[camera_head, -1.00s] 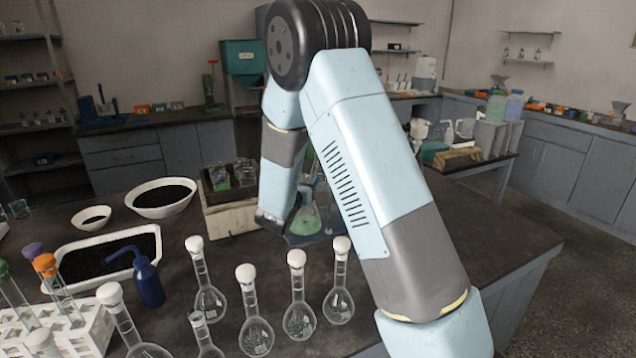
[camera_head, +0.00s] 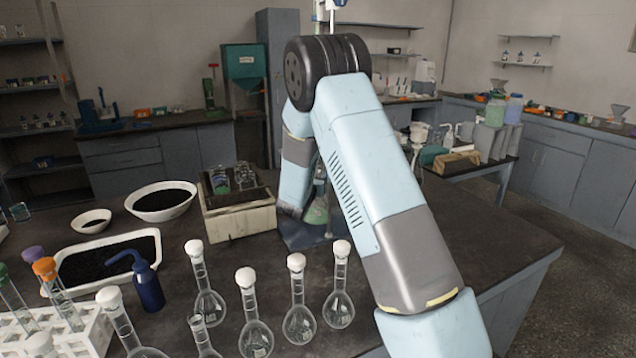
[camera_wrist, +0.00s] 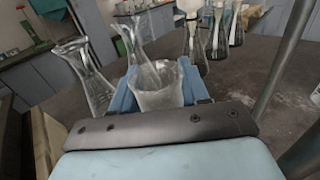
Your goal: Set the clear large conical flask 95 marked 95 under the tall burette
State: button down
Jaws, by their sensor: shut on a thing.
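In the wrist view my gripper (camera_wrist: 158,98) is shut on a clear glass vessel (camera_wrist: 158,84) with a wide open mouth, held between the two blue fingers. Its marking cannot be read. Two clear conical flasks show beyond it, one at left (camera_wrist: 90,82) and one behind (camera_wrist: 133,38). In the head view my arm hides the gripper and the held vessel. The top of what looks like the tall burette (camera_head: 326,8) shows above my elbow. A greenish flask (camera_head: 317,210) is partly visible behind my arm, by a dark blue base plate (camera_head: 300,238).
Several stoppered round flasks (camera_head: 340,300) stand along the near bench. A pale box (camera_head: 240,218) with glassware on top is left of my forearm. A metal rod (camera_wrist: 282,65) rises close by at right in the wrist view. The bench right of my arm is clear.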

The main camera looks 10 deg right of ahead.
jog(key=shift+f, duration=1)
jog(key=c, duration=0.6)
grip_release()
jog(key=shift+o, duration=0.2)
jog(key=shift+a, duration=0.1)
jog(key=v, duration=1.2)
jog(key=shift+r, duration=0.2)
